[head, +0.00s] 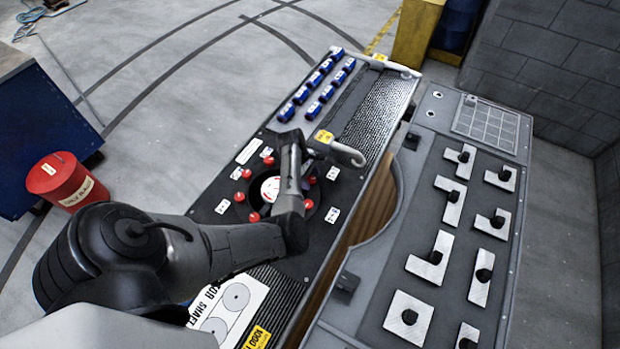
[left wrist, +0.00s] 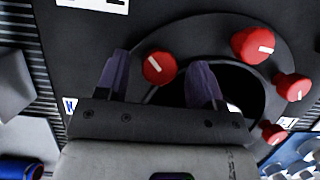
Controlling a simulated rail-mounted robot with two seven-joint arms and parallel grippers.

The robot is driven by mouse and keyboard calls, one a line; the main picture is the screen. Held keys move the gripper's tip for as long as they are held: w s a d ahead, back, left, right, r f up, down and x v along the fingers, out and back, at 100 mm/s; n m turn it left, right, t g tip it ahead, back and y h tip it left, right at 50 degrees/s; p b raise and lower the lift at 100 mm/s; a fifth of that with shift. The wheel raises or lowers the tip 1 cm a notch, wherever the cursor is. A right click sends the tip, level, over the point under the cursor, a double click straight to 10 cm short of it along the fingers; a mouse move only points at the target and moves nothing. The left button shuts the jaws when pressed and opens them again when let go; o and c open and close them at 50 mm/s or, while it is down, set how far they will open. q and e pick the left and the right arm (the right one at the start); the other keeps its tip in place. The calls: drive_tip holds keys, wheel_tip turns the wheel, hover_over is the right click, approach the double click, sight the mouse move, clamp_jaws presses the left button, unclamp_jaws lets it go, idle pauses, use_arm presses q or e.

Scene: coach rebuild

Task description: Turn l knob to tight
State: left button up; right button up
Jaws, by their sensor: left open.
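Several red knobs with white marks sit in a ring around a round opening in the black panel (head: 222,212). In the head view, one knob (head: 268,161) is at the ring's top and another (head: 312,181) at its right. My left gripper (head: 290,172) is over the ring and hides part of it. In the left wrist view, my open left gripper (left wrist: 160,64) has one red knob (left wrist: 159,68) showing between its fingers; I cannot tell whether they touch it. More red knobs (left wrist: 253,44) lie to the right. I cannot read which knob is l. My right gripper is out of view.
A white disc with red marks (head: 270,189) sits inside the ring. A curved handle (head: 345,152) is close to the gripper. A grey panel with black knobs (head: 432,258) is at right. A red bucket (head: 66,182) is at left.

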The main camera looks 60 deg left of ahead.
use_arm(q)
drive_tip(key=shift+f, duration=0.2)
drive_tip(key=shift+c, duration=0.2)
drive_tip(key=shift+w, duration=0.1)
drive_tip(key=c, duration=0.9)
drive_tip(key=shift+r+m+g+p, duration=0.2)
drive_tip(key=shift+m+g+p, duration=0.2)
drive_tip(key=shift+m+p, duration=0.75)
drive_tip(key=m+g+p, duration=0.1)
drive_tip(key=m+p, duration=0.1)
drive_tip(key=m, duration=0.1)
drive_tip(key=shift+m+h, duration=0.3)
drive_tip(key=shift+m, duration=0.05)
drive_tip(key=m, duration=0.1)
drive_tip(key=m+g, duration=0.1)
drive_tip(key=shift+w+f+m+g, duration=0.1)
drive_tip(key=shift+w+m+g, duration=0.05)
drive_tip(key=shift+m+g, duration=0.15)
drive_tip(key=m+g, duration=0.1)
drive_tip(key=m, duration=0.2)
drive_tip(key=shift+m+p, duration=0.3)
drive_tip(key=shift+p, duration=0.05)
drive_tip(key=m+y, duration=0.1)
drive_tip(key=m, duration=0.1)
drive_tip(key=m+g+y, duration=0.1)
drive_tip(key=m, duration=0.2)
drive_tip(key=shift+w+d+f+m+g, duration=0.1)
drive_tip(key=shift+w+m+g, duration=0.05)
drive_tip(key=shift+m+g, duration=0.15)
